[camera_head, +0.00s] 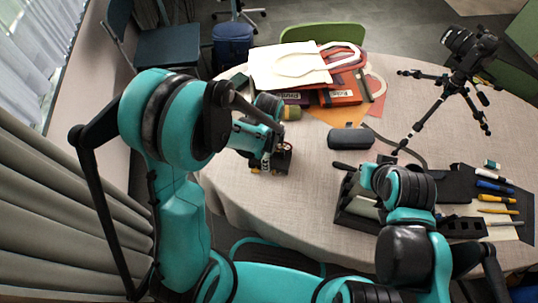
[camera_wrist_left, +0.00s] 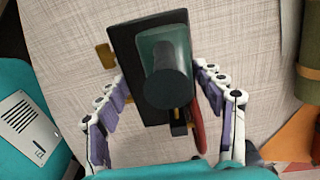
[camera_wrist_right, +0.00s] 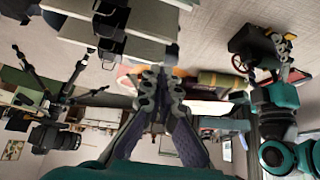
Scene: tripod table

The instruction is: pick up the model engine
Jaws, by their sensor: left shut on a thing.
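The model engine (camera_head: 283,158) is a small dark block with a red part, at the left side of the round table. In the left wrist view the model engine (camera_wrist_left: 123,50) shows a black plate, a grey-green cylinder and a red edge. My left gripper (camera_head: 268,160) is shut on it, with a finger on each side (camera_wrist_left: 160,85). The engine also shows at the upper right of the right wrist view (camera_wrist_right: 253,46). I cannot tell whether its underside touches the table. My right gripper (camera_wrist_right: 163,78) is empty, its fingertips drawn together, above the right part of the table.
A pile of books and a white bag (camera_head: 285,68) lies behind the engine. A dark case (camera_head: 350,138) lies right of it. A tripod with a camera (camera_head: 455,80) stands at the back right. Pens and markers (camera_head: 497,198) lie at the right. The table's front left is clear.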

